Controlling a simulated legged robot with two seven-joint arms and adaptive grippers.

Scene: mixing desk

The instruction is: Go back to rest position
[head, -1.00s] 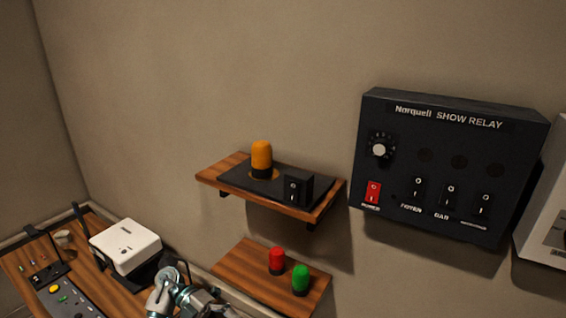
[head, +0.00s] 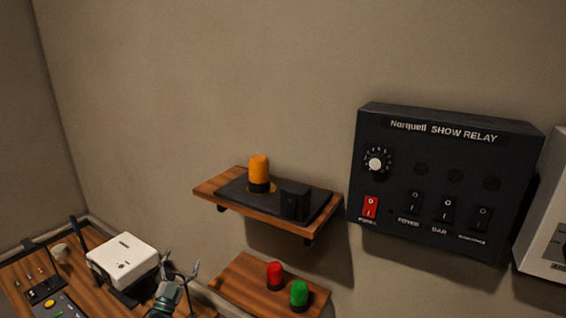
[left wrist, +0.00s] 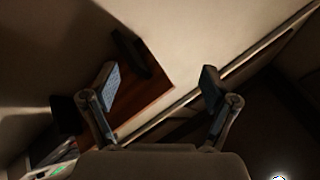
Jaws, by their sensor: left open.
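My left gripper (head: 180,274) shows at the bottom of the head view, open and empty, fingers pointing up, between the white box and the lower shelf in the picture. In the left wrist view its two fingers (left wrist: 158,88) are spread wide with nothing between them. My right gripper is in neither view.
A black show relay panel (head: 440,165) hangs on the wall at right. The upper shelf (head: 208,188) holds an orange beacon (head: 259,174); the lower shelf (head: 240,277) holds red (head: 275,275) and green (head: 299,295) lamps. A white box (head: 123,258) stands on the desk (head: 90,288).

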